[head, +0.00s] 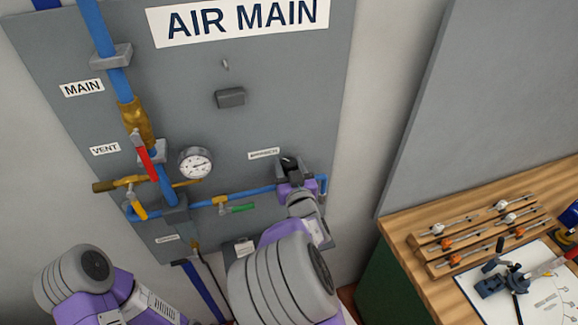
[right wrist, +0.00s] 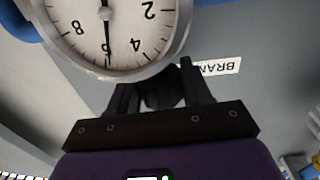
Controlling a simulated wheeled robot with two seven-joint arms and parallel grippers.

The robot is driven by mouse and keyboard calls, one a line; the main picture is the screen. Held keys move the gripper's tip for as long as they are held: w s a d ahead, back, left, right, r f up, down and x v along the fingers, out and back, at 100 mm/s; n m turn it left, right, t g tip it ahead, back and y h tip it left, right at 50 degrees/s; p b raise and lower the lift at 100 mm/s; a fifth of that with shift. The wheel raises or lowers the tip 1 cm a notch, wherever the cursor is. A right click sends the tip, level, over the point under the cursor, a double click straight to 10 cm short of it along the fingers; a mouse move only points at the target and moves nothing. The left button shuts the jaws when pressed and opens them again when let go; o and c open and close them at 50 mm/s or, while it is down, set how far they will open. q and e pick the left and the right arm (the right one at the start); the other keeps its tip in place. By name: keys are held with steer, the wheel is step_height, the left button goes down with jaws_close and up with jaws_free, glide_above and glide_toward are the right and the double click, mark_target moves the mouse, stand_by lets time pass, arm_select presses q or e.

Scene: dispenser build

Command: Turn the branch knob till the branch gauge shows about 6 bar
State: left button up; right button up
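The branch gauge (right wrist: 110,30) fills the top left of the right wrist view, upside down. Its needle points at or very near the 6, partly covering that numeral. The branch gauge is hidden in the head view. My right gripper (head: 290,168) is at the right end of the blue branch pipe, below the BRANCH label (head: 264,154). In the right wrist view its fingers (right wrist: 158,88) lie on both sides of the dark branch knob (right wrist: 162,92) and appear closed on it. My left gripper is outside the head view; only part of that arm shows.
A wooden bench (head: 415,235) with racks and tools stands at right.

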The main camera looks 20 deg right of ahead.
steer(key=shift+c, duration=0.7)
steer(key=shift+m+h, duration=0.4)
steer(key=shift+h, duration=0.2)
steer(key=shift+r+m+g+h, duration=0.1)
steer(key=shift+m+g+h, duration=0.3)
steer(key=shift+m+h, duration=1)
steer(key=shift+n+h, duration=0.3)
steer(key=o, duration=0.9)
steer(key=shift+o, duration=0.2)
steer(key=shift+s, duration=0.15)
steer(key=v, duration=0.7)
steer(key=shift+s, duration=0.2)
